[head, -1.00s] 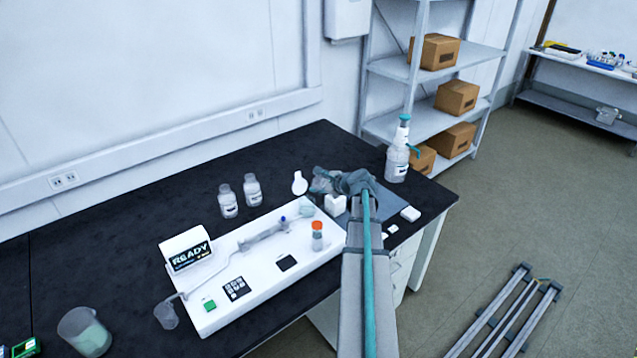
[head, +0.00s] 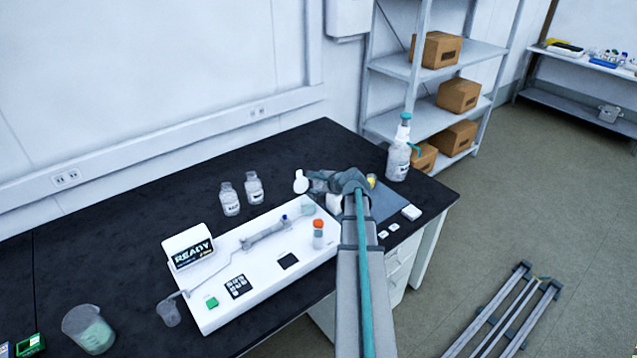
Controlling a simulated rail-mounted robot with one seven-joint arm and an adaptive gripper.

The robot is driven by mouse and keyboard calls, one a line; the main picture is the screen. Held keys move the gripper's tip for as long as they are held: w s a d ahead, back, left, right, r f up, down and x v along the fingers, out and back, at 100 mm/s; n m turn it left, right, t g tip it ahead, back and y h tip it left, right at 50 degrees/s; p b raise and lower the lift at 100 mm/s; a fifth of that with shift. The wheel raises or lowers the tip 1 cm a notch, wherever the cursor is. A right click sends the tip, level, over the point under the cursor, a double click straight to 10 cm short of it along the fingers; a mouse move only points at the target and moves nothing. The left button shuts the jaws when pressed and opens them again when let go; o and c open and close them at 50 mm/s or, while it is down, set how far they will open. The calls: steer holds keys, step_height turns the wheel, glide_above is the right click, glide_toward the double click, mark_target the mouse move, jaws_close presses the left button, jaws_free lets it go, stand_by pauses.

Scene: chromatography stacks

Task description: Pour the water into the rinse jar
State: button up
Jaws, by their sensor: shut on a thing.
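My gripper (head: 316,182) is over the bench at the back right of the white instrument. Its grey fingers point left and are shut at a small white round-bodied vessel with a narrow neck (head: 300,183). The vessel looks upright; its contents and the exact grip are too small to tell. A clear beaker with pale green contents (head: 90,331) stands at the front left. A small clear cup (head: 169,313) stands under the instrument's outlet tube. I cannot tell which container is the rinse jar.
Two labelled bottles (head: 242,193) stand behind the white instrument (head: 215,318). A teal-topped bottle (head: 399,152) stands at the back right. The black bench (head: 120,240) is clear at centre left.

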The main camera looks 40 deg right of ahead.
steer(key=shift+a+f+n+g+h+p, duration=0.1)
steer(key=shift+n+g+h+p, duration=0.2)
steer(key=shift+w+a, duration=0.1)
stand_by(0.5)
steer(key=shift+f+n+h+p, duration=0.1)
steer(key=shift+n+h+p, duration=0.2)
steer(key=shift+p, duration=0.15)
steer(key=shift+w+a+f+n+g+h+p, duration=0.1)
steer(key=shift+a+f+n+g+h+p, duration=0.1)
steer(key=shift+n+g+h+p, duration=0.4)
stand_by(0.5)
steer(key=shift+w+a+n+g+h+p, duration=0.1)
steer(key=shift+a+n+g+h+p, duration=0.3)
steer(key=shift+p, duration=0.55)
steer(key=shift+w+a+n+h+p, duration=0.1)
steer(key=shift+n+h+p, duration=0.2)
steer(key=shift+h+p, duration=0.45)
steer(key=shift+d, duration=0.1)
stand_by(0.4)
